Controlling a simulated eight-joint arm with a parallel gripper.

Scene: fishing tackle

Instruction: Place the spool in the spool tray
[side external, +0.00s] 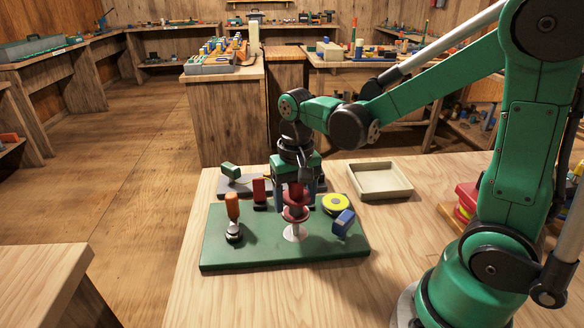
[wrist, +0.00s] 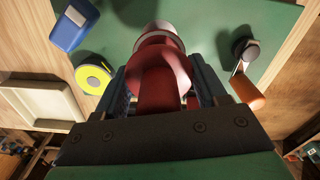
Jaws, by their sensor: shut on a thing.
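My gripper (side external: 297,194) is shut on a red spool (side external: 295,213), with a finger on each side of it. The spool also shows between the fingers in the wrist view (wrist: 160,80). It is upright over the green mat (side external: 260,245), above a pale round stand (side external: 295,232); I cannot tell whether they touch. A shallow cream tray (side external: 380,196), which looks like the spool tray, is empty on the table behind and to the right of the mat. It also shows at the left of the wrist view (wrist: 50,122).
On the mat are an orange-handled piece (side external: 232,207), a red block (side external: 260,191), a yellow disc (side external: 336,204) and a blue box (side external: 344,222). A grey tray with a green block (side external: 230,171) is behind. Bare table lies right of the mat.

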